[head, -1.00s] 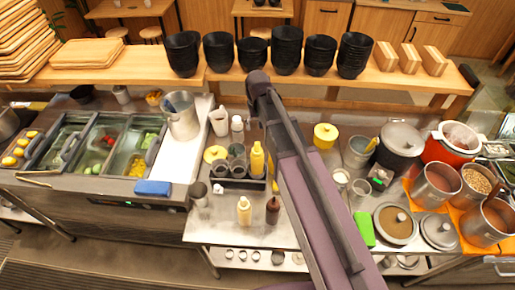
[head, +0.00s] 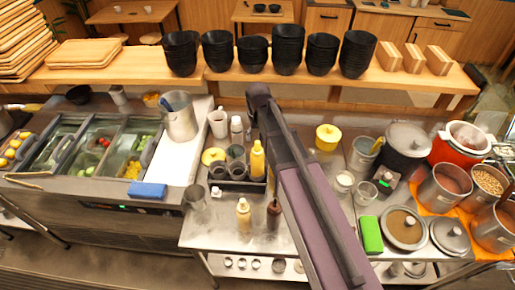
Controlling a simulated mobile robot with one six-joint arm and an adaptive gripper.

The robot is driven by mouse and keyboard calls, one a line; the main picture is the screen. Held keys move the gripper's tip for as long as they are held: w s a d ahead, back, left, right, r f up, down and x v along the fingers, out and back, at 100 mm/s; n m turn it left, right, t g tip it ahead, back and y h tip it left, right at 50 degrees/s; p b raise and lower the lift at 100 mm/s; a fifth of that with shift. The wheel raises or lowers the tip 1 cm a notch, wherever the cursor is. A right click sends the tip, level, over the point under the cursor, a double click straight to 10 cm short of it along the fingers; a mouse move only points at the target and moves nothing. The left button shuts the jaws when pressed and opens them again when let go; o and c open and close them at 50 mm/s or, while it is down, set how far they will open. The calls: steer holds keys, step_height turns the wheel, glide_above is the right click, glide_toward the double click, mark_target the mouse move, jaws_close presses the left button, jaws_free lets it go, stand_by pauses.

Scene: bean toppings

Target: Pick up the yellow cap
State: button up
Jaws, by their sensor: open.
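Two round yellow things could be the cap, and I cannot tell which is meant. One is a flat yellow disc (head: 213,156) at the left of the black bottle caddy (head: 238,183). The other is a yellow lidded tub (head: 327,137), standing alone on the steel counter right of my arm. A yellow squeeze bottle (head: 257,160) stands in the caddy. My dark and purple arm rises from the bottom of the head view to a joint above the counter. My gripper's fingers cannot be made out; the arm hides part of the counter.
Stacked black bowls (head: 287,50) line the wooden shelf behind. Sauce bottles stand near the counter's front edge. Pots, including an orange one (head: 460,142), and a green block (head: 371,234) crowd the right. Bare steel (head: 305,170) shows around my arm.

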mark_target(257, 142)
steer(key=shift+f, duration=0.1)
stand_by(0.3)
steer(key=shift+f+b, duration=2.55)
steer(key=shift+b, duration=0.05)
steer(key=c, duration=0.8)
steer(key=shift+c, duration=0.2)
steer(key=shift+r, duration=0.25)
